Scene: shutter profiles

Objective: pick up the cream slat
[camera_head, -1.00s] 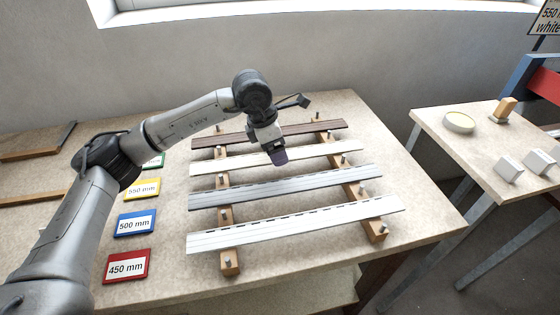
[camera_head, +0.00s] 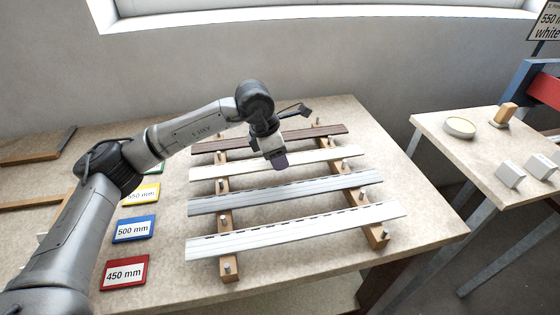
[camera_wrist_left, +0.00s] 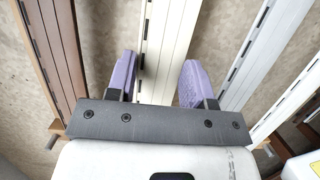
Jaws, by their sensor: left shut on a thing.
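The cream slat (camera_head: 218,171) is a long, pale strip lying across two wooden bearers, second from the back among the slats. My left gripper (camera_head: 279,162) reaches down over its middle and hides part of it. In the left wrist view the cream slat (camera_wrist_left: 170,40) runs between the two purple fingers of the left gripper (camera_wrist_left: 157,80), which is shut on it. I cannot make out a gap between slat and bearers. My right gripper is not in view.
A brown slat (camera_head: 215,147) lies behind, and a grey slat (camera_head: 235,199) and a white slat (camera_head: 240,241) lie in front, close by. Metal pegs stand on the bearers (camera_head: 375,236). Coloured length cards, such as the red one (camera_head: 124,273), lie at the left.

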